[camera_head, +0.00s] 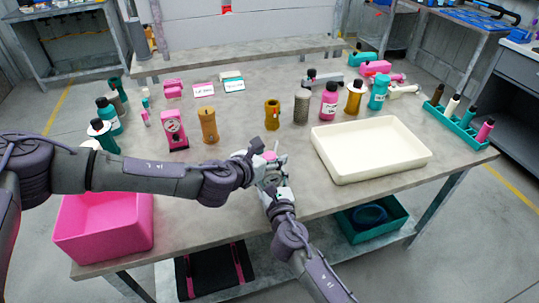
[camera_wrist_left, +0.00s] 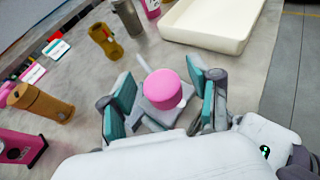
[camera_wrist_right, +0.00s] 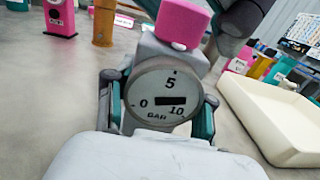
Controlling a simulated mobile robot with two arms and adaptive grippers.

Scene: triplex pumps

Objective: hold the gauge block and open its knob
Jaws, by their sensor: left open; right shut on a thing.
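The gauge block (camera_wrist_right: 168,96) is grey with a round dial marked 0, 5, 10 and BAR. Its pink knob (camera_wrist_left: 162,88) sits on top and also shows small in the head view (camera_head: 270,156). My right gripper (camera_wrist_right: 160,105) is shut on the block's sides, with the dial facing the right wrist camera. My left gripper (camera_wrist_left: 165,95) is open, its teal-padded fingers on either side of the pink knob with gaps showing. In the head view both grippers meet near the front middle of the table, and the block is mostly hidden between them.
A cream tray (camera_head: 372,172) stands right of the grippers. Several bottles and cylinders line the table behind them, including a brown one (camera_head: 208,125) and a pink gauge device (camera_head: 174,128). A pink bin (camera_head: 103,240) is at the front left. A teal rack (camera_head: 460,128) is far right.

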